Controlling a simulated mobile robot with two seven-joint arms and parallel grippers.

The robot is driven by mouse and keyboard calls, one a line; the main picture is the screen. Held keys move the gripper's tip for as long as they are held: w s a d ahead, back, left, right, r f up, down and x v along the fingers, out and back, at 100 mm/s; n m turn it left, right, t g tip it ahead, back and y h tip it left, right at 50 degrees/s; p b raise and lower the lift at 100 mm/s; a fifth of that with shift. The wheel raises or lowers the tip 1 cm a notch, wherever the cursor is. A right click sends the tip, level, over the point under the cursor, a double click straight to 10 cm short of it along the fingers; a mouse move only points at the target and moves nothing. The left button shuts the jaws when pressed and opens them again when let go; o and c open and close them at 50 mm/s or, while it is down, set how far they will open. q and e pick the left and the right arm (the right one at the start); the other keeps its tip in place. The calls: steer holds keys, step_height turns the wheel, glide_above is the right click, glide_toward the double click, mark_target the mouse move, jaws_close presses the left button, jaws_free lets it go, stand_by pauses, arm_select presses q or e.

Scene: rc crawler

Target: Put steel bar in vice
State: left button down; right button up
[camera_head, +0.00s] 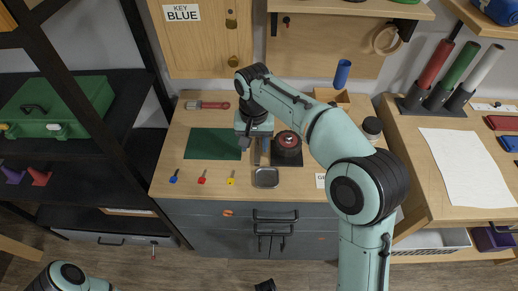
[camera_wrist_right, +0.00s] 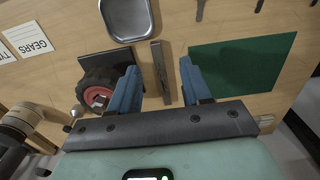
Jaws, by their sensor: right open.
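The narrow grey-brown bar, which looks like the steel bar (camera_wrist_right: 160,70), lies on the workbench in the right wrist view. It lines up with the gap between my right gripper's (camera_wrist_right: 161,85) two blue fingers. The fingers stand apart and do not touch the bar; the height between them cannot be judged. In the head view, the right gripper (camera_head: 254,143) is over the bench beside the bar (camera_head: 265,153), at the green mat's right edge. I cannot clearly make out a vice; part of the bench is behind my right arm. My left gripper is not in view.
A black-and-red wheel (camera_head: 288,142) is just right of the bar. A metal tray (camera_head: 266,178) is in front of it, and a green mat (camera_head: 208,144) is to the left. Red, blue and yellow small items line the front edge. A dark-topped jar (camera_head: 372,127) stands at right.

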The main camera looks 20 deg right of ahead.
mark_target(257, 161)
steer(key=shift+s+d+f+b, duration=0.1)
steer(key=shift+f+b, duration=0.15)
steer(key=shift+f, duration=0.95)
steer(key=shift+w+d+f+b, duration=0.1)
steer(key=shift+f+b, duration=0.1)
steer(key=shift+f, duration=0.95)
steer(key=shift+s+d+f+b, duration=0.1)
steer(key=shift+f+b, duration=0.15)
steer(key=shift+f, duration=0.95)
jaws_close()
